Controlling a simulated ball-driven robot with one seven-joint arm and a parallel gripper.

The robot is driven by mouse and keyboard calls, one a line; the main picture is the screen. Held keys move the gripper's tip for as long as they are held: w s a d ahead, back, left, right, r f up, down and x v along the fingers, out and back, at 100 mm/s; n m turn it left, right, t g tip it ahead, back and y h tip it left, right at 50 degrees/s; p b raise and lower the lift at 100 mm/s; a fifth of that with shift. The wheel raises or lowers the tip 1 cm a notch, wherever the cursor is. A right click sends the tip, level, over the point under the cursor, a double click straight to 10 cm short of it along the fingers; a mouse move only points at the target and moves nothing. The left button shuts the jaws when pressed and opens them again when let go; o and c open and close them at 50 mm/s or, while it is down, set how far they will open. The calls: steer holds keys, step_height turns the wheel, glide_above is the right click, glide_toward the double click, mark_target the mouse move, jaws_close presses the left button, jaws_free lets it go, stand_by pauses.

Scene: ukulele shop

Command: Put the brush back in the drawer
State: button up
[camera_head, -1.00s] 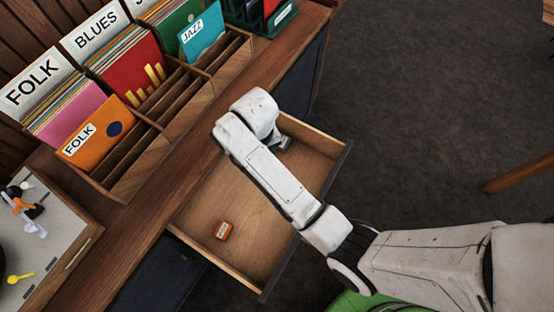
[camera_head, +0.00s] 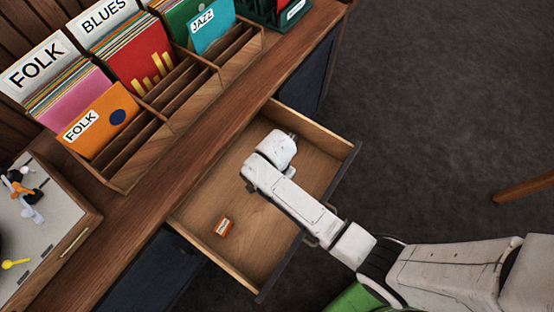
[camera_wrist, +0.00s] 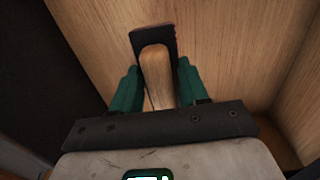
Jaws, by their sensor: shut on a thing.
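The brush (camera_wrist: 155,75) shows in the wrist view, with a light wooden handle and a dark head. My gripper (camera_wrist: 155,85) is shut on its handle, a green finger on each side. The brush is over or in the open drawer (camera_head: 262,240), whose pale wooden floor and walls surround it in the wrist view. I cannot tell whether the brush touches the drawer floor. In the head view my arm's end is above the drawer's upper part, and the brush and fingers are hidden.
A wooden record rack (camera_head: 190,100) stands on the counter (camera_head: 130,215) beside the drawer. A turntable (camera_head: 50,215) sits at the lower left. The drawer floor around the box is clear.

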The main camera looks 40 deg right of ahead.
steer(key=shift+f, duration=2.75)
steer(key=shift+f+b, duration=0.15)
steer(key=shift+b, duration=0.2)
steer(key=o, duration=1)
step_height(320, 180, up, 12)
steer(key=shift+r+p, duration=0.15)
steer(key=shift+p, duration=0.55)
steer(key=s+d+r+n, duration=0.2)
steer(key=s+r+n, duration=0.1)
steer(key=s+n, duration=0.1)
steer(key=s+d+r+n, duration=0.3)
steer(key=s+n, duration=0.2)
steer(key=s, duration=0.2)
steer(key=s+d+r+n+t, duration=0.1)
steer(key=s+d+r+n, duration=0.2)
steer(key=s+n, duration=0.1)
steer(key=shift+s+d+n, duration=0.2)
steer(key=shift+s+n, duration=0.2)
steer(key=shift+s, duration=0.3)
